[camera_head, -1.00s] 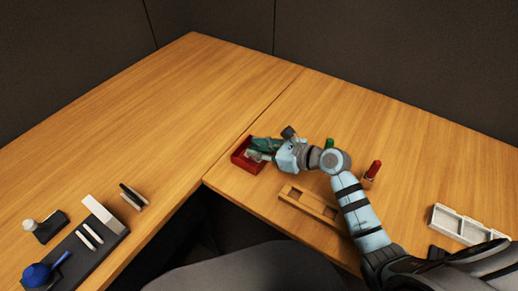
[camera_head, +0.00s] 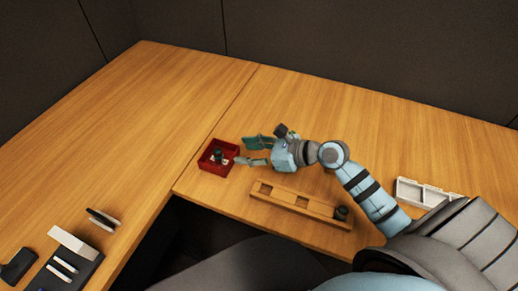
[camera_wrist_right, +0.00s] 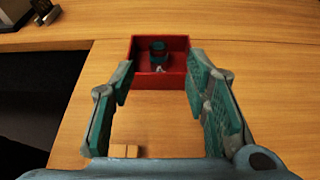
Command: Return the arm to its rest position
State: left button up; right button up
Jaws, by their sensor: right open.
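My right gripper (camera_head: 247,151) is open and empty. Its teal-padded fingers point left, just right of a small red open box (camera_head: 212,172). In the right wrist view, the fingers (camera_wrist_right: 160,75) are spread wide, with the red box (camera_wrist_right: 160,82) ahead between and beyond them. A dark teal item (camera_wrist_right: 158,50) sits inside the box, apart from the fingers. My right arm reaches in from the lower right, over the desk. My left gripper is not in view.
A wooden slotted holder (camera_head: 290,206) lies along the front edge, with a dark item (camera_head: 341,213) at its right end. A white compartment tray (camera_head: 410,190) is partly behind my arm. Stationery items (camera_head: 103,219) lie at left. The desk behind the gripper is clear.

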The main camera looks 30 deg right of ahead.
jog(key=v, duration=0.3)
jog(key=shift+s+d+r, duration=0.2)
jog(key=shift+s+d, duration=0.05)
jog(key=shift+s, duration=0.05)
jog(key=shift+r, duration=0.1)
